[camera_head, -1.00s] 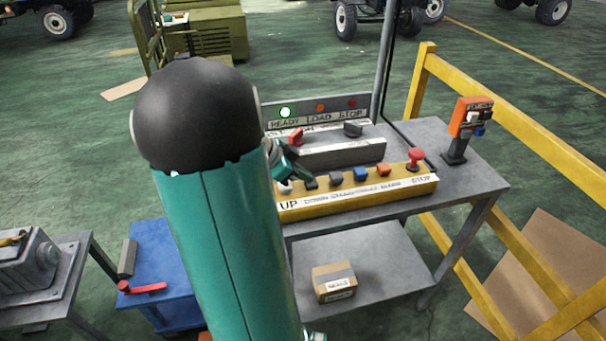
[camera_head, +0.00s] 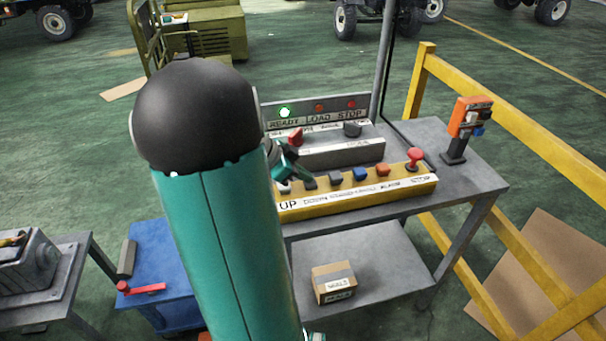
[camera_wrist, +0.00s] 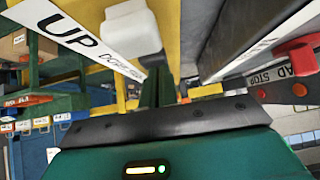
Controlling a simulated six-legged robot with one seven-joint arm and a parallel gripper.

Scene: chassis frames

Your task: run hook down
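A yellow button box (camera_head: 400,194) lies along the front of the grey bench. Its label strip reads UP at the left, then DOWN, with STOP at the right. A white button (camera_head: 285,187) sits above UP, and a dark button (camera_head: 310,183) sits above DOWN. Blue (camera_head: 360,174), orange (camera_head: 383,170) and red mushroom (camera_head: 415,155) buttons follow to the right. My gripper (camera_head: 300,172) is just above the box's left end, partly hidden by my arm. In the wrist view its fingers (camera_wrist: 158,88) look closed together and empty, beside the white button (camera_wrist: 130,28). Contact cannot be told.
Behind the box stands a grey panel (camera_head: 340,152) with a red switch (camera_head: 296,136) and a lit green READY lamp (camera_head: 285,112). An orange control unit (camera_head: 468,118) stands at the bench's right. Yellow railing (camera_head: 510,123) runs behind it. A carton (camera_head: 333,283) sits on the lower shelf.

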